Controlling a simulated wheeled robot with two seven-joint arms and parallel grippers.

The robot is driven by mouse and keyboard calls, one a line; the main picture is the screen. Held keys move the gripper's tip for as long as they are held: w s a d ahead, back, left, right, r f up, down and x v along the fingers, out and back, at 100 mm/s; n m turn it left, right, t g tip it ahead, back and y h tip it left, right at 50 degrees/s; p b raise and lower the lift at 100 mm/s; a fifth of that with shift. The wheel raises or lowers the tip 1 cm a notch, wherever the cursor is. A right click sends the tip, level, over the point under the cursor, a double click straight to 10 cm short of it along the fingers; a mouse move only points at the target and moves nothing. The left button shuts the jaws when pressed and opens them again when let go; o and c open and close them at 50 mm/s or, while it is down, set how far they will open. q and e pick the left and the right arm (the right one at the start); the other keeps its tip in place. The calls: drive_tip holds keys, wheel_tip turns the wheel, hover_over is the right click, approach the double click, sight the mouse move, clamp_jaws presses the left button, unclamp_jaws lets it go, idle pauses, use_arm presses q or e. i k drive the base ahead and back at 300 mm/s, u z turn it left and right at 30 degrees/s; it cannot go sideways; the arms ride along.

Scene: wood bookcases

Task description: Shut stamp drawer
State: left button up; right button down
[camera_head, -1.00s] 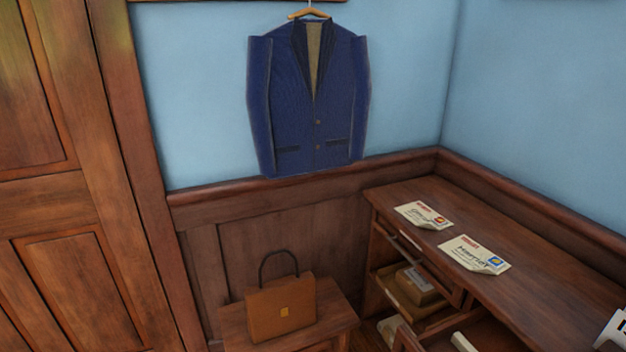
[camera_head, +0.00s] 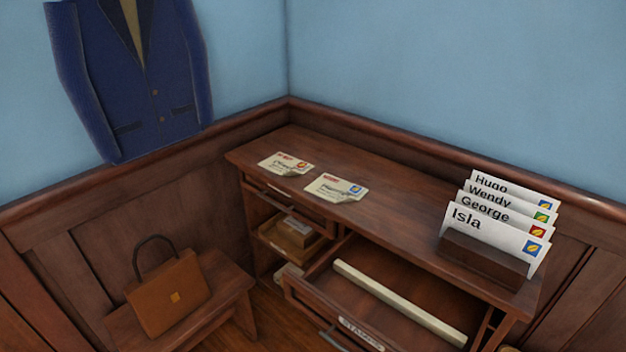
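The stamp drawer (camera_head: 408,278) is pulled out of the front of the wooden desk (camera_head: 393,218). Its front carries a label reading "STAMPS" (camera_head: 361,333) and a metal handle (camera_head: 333,341), near the bottom edge of the head view. A long pale bar (camera_head: 398,303) lies across the inside of the drawer. The lower part of the drawer front is cut off by the picture edge. Neither of my grippers is in view.
Two letters (camera_head: 286,163) (camera_head: 335,188) lie on the desk top. A dark holder (camera_head: 484,262) with named envelopes stands at its right end. Boxes (camera_head: 291,232) sit on a shelf below. A brown bag (camera_head: 168,293) stands on a low bench (camera_head: 228,277) to the left.

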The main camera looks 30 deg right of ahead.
sight(370, 297)
drive_tip(key=z, duration=0.9)
drive_tip(key=k, duration=0.7)
drive_tip(key=z, duration=0.6)
drive_tip(key=i, duration=0.55)
drive_tip(key=z, duration=0.05)
